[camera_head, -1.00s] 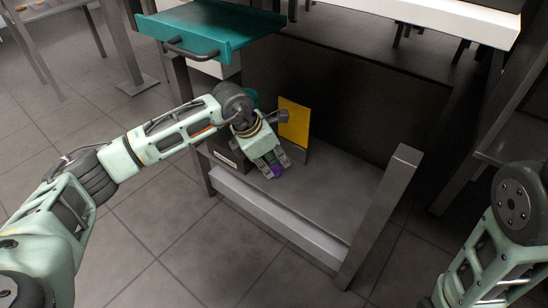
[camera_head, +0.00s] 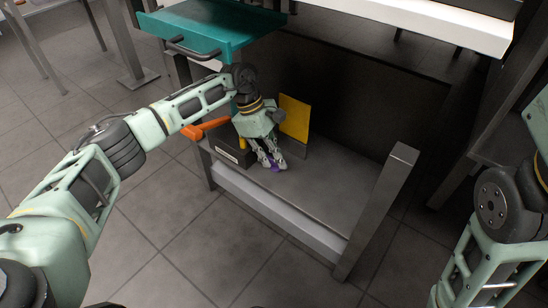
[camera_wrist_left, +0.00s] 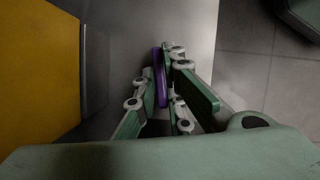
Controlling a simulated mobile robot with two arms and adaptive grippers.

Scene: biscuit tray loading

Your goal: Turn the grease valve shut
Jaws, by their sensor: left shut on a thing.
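A thin purple handle (camera_wrist_left: 161,78), which looks like the grease valve's handle, stands on edge between the fingers of my left gripper (camera_wrist_left: 164,72) in the left wrist view. In the head view only a small bit of purple (camera_head: 275,169) shows at the tips of my left gripper (camera_head: 271,163). That gripper points down over the grey lower shelf and is shut on the handle. The valve's body is hidden, and I cannot tell how far it is turned. My right gripper is out of the picture; only my right arm shows at the right edge.
A yellow plate (camera_head: 294,118) stands upright close beside my left gripper. A dark box (camera_head: 232,152) and an orange bar (camera_head: 205,128) are left of it. A teal tray (camera_head: 215,30) overhangs behind. The shelf (camera_head: 335,185) is bare to the right, up to a metal post (camera_head: 376,210).

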